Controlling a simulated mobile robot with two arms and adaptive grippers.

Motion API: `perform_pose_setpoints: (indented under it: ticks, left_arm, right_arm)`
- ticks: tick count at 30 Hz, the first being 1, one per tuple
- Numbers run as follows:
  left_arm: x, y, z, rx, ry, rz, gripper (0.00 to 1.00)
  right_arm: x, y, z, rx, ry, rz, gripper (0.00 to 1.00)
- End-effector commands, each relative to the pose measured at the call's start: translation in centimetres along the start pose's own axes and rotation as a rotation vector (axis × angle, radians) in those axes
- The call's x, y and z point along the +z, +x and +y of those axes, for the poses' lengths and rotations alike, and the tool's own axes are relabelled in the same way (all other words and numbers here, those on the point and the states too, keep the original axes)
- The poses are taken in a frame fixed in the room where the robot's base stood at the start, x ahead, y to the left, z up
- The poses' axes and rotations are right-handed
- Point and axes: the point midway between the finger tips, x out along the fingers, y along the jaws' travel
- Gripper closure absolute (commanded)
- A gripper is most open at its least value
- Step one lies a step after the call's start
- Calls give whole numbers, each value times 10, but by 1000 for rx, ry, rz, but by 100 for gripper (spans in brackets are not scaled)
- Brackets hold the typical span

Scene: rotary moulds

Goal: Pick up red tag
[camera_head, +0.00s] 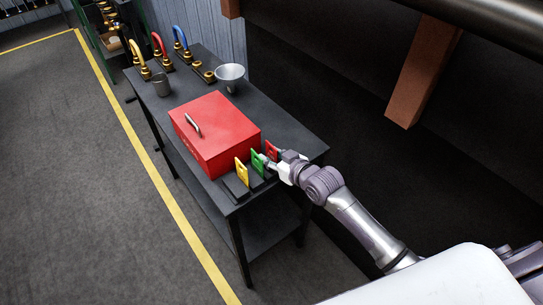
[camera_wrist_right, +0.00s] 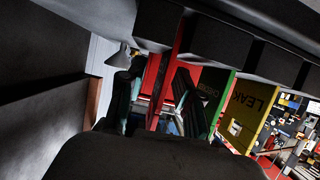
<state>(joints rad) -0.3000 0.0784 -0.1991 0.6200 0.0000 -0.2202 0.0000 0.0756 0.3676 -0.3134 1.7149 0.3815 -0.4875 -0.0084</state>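The red tag (camera_head: 272,150) stands upright at the back end of a row of tags at the table's right end, partly hidden by my right gripper (camera_head: 278,164). The green tag (camera_head: 257,163) and yellow tag (camera_head: 241,172) stand in front of it. In the right wrist view, the red tag (camera_wrist_right: 166,70) lies between the two dark fingers of my right gripper (camera_wrist_right: 154,92), with gaps beside it. The fingers look open around it. The green tag (camera_wrist_right: 219,88) and the yellow tag (camera_wrist_right: 247,110), marked LEAK, are to the right. My left gripper is not in view.
A red box with a handle (camera_head: 213,133) sits beside the tags on the dark table (camera_head: 290,130). A grey bowl (camera_head: 230,74), a cup (camera_head: 162,87) and coloured hooked fittings (camera_head: 160,48) stand farther back. A wall runs behind the table.

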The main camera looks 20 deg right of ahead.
Motion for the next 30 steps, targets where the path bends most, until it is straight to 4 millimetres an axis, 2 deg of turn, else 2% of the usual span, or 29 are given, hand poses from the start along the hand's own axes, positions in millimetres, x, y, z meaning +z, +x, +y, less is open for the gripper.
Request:
perform_pose_setpoints:
  ticks: [4, 10, 23, 26, 30]
  left_arm:
    - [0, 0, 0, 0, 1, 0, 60]
    - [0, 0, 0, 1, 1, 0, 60]
    - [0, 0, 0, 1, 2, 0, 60]
    - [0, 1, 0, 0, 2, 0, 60]
    - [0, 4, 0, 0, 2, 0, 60]
  right_arm:
    - [0, 0, 0, 0, 0, 0, 66]
    - [0, 0, 0, 0, 0, -1, 99]
    - [-1, -1, 0, 0, 0, 0, 100]
    - [-6, -3, 0, 0, 0, 0, 100]
    - [-22, -9, 0, 0, -2, 4, 100]
